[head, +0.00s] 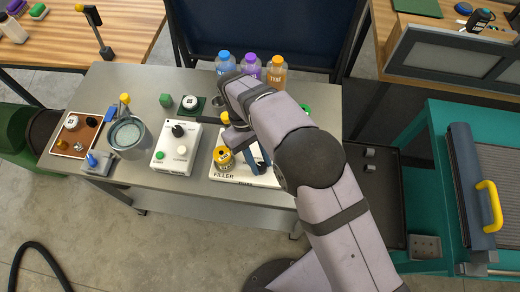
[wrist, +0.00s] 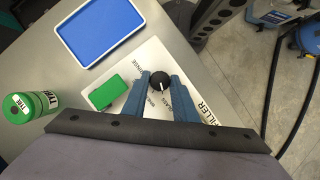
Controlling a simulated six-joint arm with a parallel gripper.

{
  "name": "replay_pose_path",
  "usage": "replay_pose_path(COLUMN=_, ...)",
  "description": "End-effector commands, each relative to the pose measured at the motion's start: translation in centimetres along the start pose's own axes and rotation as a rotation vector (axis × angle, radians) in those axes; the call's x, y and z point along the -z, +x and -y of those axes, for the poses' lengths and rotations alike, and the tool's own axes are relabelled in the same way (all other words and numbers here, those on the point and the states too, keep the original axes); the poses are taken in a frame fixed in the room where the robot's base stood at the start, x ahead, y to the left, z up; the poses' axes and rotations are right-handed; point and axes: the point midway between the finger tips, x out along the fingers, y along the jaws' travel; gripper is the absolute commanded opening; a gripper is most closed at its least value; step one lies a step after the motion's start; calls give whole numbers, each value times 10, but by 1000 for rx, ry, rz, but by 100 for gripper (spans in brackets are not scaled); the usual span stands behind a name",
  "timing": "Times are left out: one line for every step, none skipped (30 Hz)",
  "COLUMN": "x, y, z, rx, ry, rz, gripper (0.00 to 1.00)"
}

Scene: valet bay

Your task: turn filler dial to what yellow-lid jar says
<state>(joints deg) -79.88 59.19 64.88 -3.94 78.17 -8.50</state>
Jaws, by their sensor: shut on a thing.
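The white filler panel (head: 222,173) lies on the grey table, partly hidden by my arm in the head view. In the wrist view, the two blue fingers of my gripper (wrist: 160,84) are shut on the black filler dial (wrist: 157,79). The dial's white mark points toward the lower side, near the small printed words; I cannot tell exactly which word it meets.
A green block (wrist: 107,92) sits on the panel beside the dial. A green-lidded jar (wrist: 22,107) and a blue tray (wrist: 100,32) stand nearby. A white control box (head: 176,148) is left of the panel. Several capped bottles (head: 249,68) line the back edge.

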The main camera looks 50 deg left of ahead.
Motion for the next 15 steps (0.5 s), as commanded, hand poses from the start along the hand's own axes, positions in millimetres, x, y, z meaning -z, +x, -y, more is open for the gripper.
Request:
replay_pose_path(x=0, y=-1, z=0, rx=-4, ry=-8, rz=-3, gripper=3)
replay_pose_path(x=0, y=-1, z=0, rx=-5, ry=-11, rz=-3, gripper=3)
replay_pose_path(x=0, y=-1, z=0, rx=-6, ry=-14, rz=-3, gripper=3)
replay_pose_path(x=0, y=-1, z=0, rx=-6, ry=-16, rz=-3, gripper=4)
replay_pose_path(x=0, y=-1, z=0, rx=-7, ry=-17, rz=-3, gripper=4)
replay_pose_path(x=0, y=-1, z=0, rx=-7, ry=-18, rz=-3, gripper=3)
replay_pose_path(x=0, y=-1, z=0, rx=-7, ry=-18, rz=-3, gripper=3)
replay_pose_path(x=0, y=-1, z=0, rx=-7, ry=-18, rz=-3, gripper=3)
replay_pose_path(x=0, y=-1, z=0, rx=-7, ry=-18, rz=-2, gripper=3)
replay_pose_path(x=0, y=-1, z=0, rx=-7, ry=-18, rz=-2, gripper=3)
replay_pose_path(x=0, y=-1, z=0, rx=-7, ry=-18, rz=-2, gripper=3)
replay_pose_path(x=0, y=-1, z=0, rx=-7, ry=-18, rz=-2, gripper=3)
replay_pose_path(x=0, y=-1, z=0, rx=-7, ry=-18, rz=-2, gripper=3)
replay_pose_path(x=0, y=-1, z=0, rx=-7, ry=-18, rz=-2, gripper=3)
replay_pose_path(x=0, y=-1, z=0, rx=-7, ry=-18, rz=-2, gripper=33)
